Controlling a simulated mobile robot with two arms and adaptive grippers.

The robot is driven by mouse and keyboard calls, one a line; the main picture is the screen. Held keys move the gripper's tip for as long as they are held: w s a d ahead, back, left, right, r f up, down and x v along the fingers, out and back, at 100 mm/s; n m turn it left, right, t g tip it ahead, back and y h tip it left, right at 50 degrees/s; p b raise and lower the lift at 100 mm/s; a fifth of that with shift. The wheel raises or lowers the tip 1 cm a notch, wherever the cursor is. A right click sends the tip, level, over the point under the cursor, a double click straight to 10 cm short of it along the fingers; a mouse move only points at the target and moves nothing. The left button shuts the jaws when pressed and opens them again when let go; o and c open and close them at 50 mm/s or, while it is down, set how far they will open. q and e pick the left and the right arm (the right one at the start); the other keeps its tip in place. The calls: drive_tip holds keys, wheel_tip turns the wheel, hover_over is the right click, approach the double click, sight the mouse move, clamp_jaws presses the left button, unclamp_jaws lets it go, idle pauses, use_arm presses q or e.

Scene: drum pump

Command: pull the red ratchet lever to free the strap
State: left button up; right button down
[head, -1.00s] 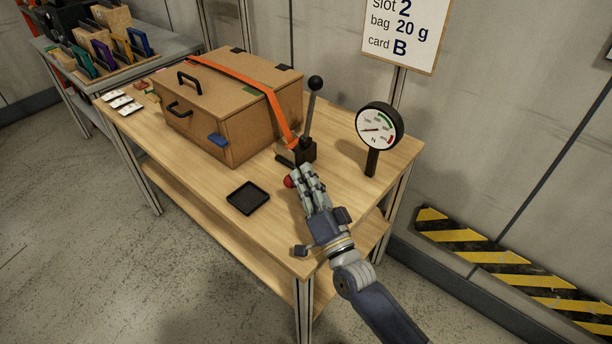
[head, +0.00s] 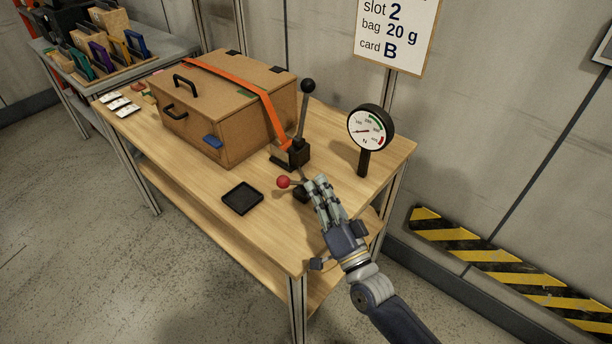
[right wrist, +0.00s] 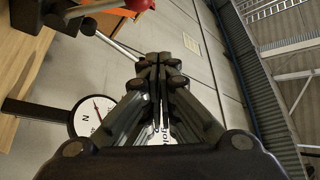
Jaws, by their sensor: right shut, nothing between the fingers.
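The red ball knob (head: 283,182) of the lever sits on a short rod above the table, in front of the ratchet block (head: 298,154). The knob also shows at the top edge of the right wrist view (right wrist: 140,4). A tall black-knobbed handle (head: 305,112) stands up from the block. The orange strap (head: 262,92) runs over the brown box (head: 215,118) down to the block and looks straight. My right gripper (head: 318,181) is shut and empty, just right of the red knob and apart from it. Its fingers hide part of the lever's mount. My left gripper is out of view.
A round dial gauge (head: 371,128) stands on a post right of the ratchet. A black tray (head: 242,198) lies left of the knob. White cards (head: 118,104) lie at the table's far left. The table's front is mostly clear.

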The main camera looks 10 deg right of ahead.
drive_tip(key=s, duration=0.1)
drive_tip(key=s+d+f, duration=0.1)
drive_tip(key=s, duration=0.1)
drive_tip(key=shift+d+f, duration=0.25)
drive_tip(key=shift+f, duration=0.15)
